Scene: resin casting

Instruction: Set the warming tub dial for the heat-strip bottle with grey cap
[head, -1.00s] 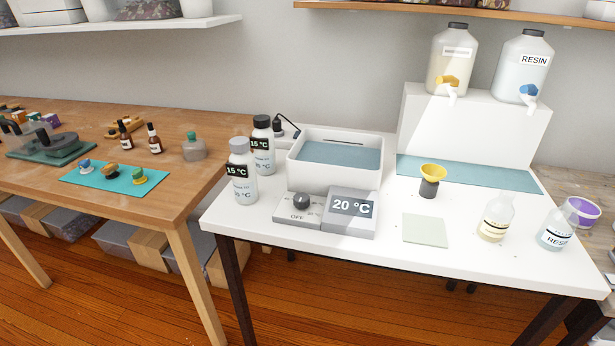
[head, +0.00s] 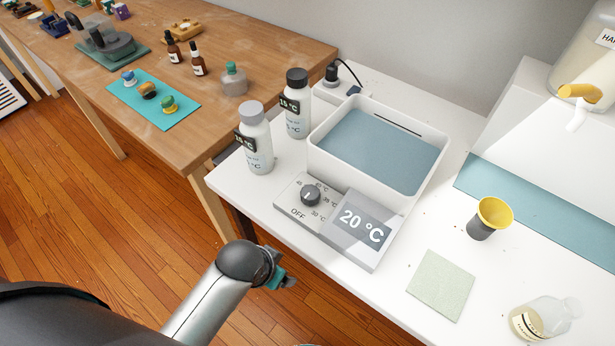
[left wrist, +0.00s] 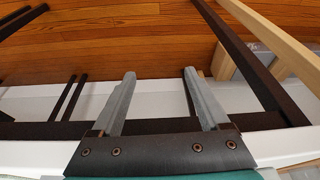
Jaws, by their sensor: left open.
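The grey-capped bottle (head: 254,138) stands upright on the white table, left of the white warming tub (head: 318,160). Its black heat strip reads about 15 °C; the smaller print below is too small to read surely. The tub's dial (head: 310,195) is a dark round knob on a grey panel marked OFF, 30, 35 and higher values; its exact setting is unclear. The display (head: 361,228) reads 20 °C. My left gripper (head: 287,281) is in front of the table edge, short of the dial, touching nothing. Its fingers (left wrist: 160,100) are apart and empty. My right gripper is out of view.
A black-capped bottle (head: 297,112) stands behind the grey-capped one. A yellow funnel on a dark cup (head: 487,219), a pale green mat (head: 441,285) and a clear bottle (head: 543,319) are on the right. The table's front edge lies between my gripper and the dial.

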